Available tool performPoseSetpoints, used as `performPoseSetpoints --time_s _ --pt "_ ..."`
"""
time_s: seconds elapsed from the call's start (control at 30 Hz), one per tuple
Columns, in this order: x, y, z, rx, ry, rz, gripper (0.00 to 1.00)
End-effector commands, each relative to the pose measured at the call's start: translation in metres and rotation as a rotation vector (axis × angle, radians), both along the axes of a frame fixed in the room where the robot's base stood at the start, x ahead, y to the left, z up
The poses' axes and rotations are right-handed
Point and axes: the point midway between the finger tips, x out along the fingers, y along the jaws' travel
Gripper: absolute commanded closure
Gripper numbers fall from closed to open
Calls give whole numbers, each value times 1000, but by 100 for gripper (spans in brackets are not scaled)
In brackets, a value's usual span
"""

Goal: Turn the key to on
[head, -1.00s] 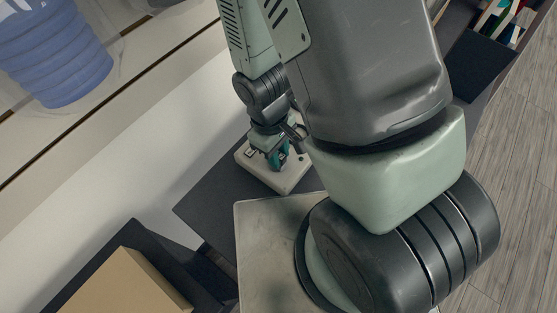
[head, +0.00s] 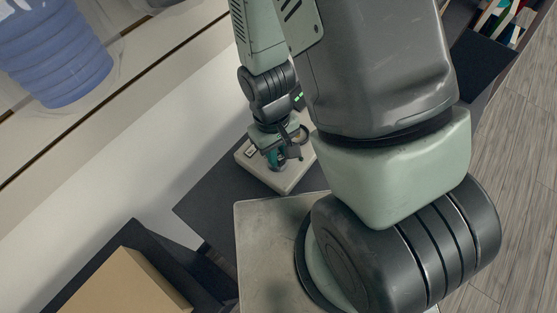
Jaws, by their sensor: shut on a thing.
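A pale, flat panel (head: 252,171) lies on the dark table under my gripper. It carries a small dark label (head: 250,153) near its left corner. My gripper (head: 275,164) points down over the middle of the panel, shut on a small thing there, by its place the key. The key itself is hidden by the fingers, so its angle cannot be told.
The dark tabletop (head: 215,200) is bare to the left of the panel. A cardboard box (head: 125,290) stands at the lower left. A blue ribbed container (head: 60,60) is at the upper left. Books (head: 497,18) stand at the top right.

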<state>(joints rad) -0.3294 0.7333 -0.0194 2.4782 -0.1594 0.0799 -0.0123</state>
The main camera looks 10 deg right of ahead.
Motion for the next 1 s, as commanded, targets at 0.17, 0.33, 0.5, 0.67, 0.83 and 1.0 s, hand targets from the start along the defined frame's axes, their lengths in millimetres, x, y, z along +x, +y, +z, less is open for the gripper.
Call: performPoseSetpoints --time_s 0.17,0.33,0.5,0.67,0.83,1.0 --pt "1 -1 0 1 0 -146 94" --pt "1 0 0 0 -1 -301 94" --pt "0 0 0 0 -1 -299 94" --pt "1 -1 0 1 -1 -505 94" --pt "1 0 0 0 -2 -598 94" --pt "0 0 0 0 -1 -619 94"
